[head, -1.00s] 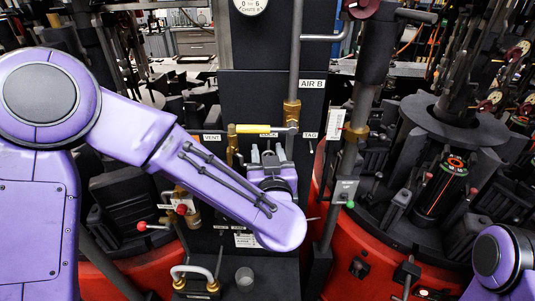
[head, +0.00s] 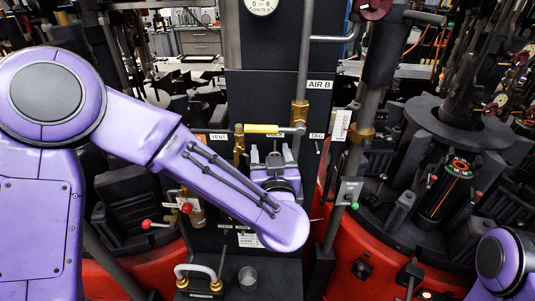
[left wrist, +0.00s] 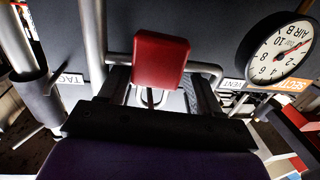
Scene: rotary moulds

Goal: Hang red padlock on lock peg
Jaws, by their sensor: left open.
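My left gripper (head: 272,154) is open in front of the black panel, just under the yellow-handled valve. In the left wrist view, a red padlock body (left wrist: 161,60) shows between and beyond the two dark fingers of the left gripper (left wrist: 160,90). A short thin metal rod shows at the padlock's lower edge. I cannot tell whether its shackle is around a peg. The padlock cannot be made out in the head view. The lock peg is hidden behind the gripper, whose wrist partly covers a label there. My right gripper is out of view.
A yellow valve handle (head: 260,129) and a vertical pipe (head: 301,80) are close to the left gripper. A TAG label (head: 316,136) is to its right. A gauge (left wrist: 281,48) shows in the left wrist view. Red mould bases (head: 400,250) flank the panel.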

